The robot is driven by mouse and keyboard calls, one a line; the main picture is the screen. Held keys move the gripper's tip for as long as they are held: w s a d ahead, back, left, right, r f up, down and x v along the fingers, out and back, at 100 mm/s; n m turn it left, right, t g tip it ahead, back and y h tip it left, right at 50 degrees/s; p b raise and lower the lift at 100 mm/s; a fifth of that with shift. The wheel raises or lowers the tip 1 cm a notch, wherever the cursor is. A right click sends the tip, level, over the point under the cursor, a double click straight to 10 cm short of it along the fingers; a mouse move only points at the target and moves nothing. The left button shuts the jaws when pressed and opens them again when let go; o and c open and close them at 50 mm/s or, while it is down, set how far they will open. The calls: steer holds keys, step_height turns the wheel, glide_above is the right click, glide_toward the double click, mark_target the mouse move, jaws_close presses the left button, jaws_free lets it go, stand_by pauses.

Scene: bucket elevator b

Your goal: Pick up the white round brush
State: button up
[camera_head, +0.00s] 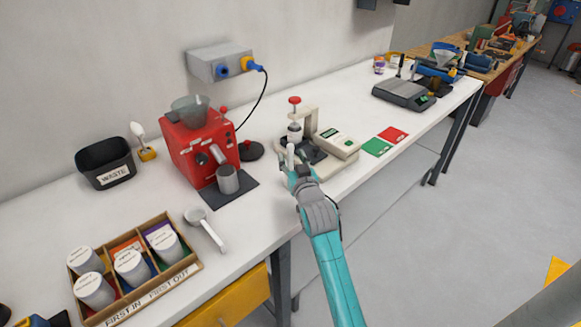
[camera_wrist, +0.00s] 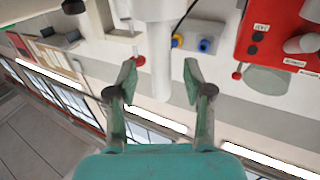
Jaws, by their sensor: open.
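A white upright piece with a round, slim stem (camera_head: 290,154), which looks like the white round brush, stands at my gripper beside the press stand. In the wrist view its wide white body (camera_wrist: 153,10) is at the top edge, and its narrower stem (camera_wrist: 161,75) runs down between my fingers. My gripper (camera_head: 291,168) is open around the stem. In the wrist view, gaps show between the stem and both fingertips (camera_wrist: 160,75). The far end of the wide body is cut off. Another white-headed tool (camera_head: 138,130) stands in a small yellow holder near the waste bin.
The press stand (camera_head: 309,122) with a red knob and a white scale box (camera_head: 337,143) are close to my gripper. A red grinder (camera_head: 196,145) is to the left.

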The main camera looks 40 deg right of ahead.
steer(key=shift+x, duration=0.9)
jaws_close()
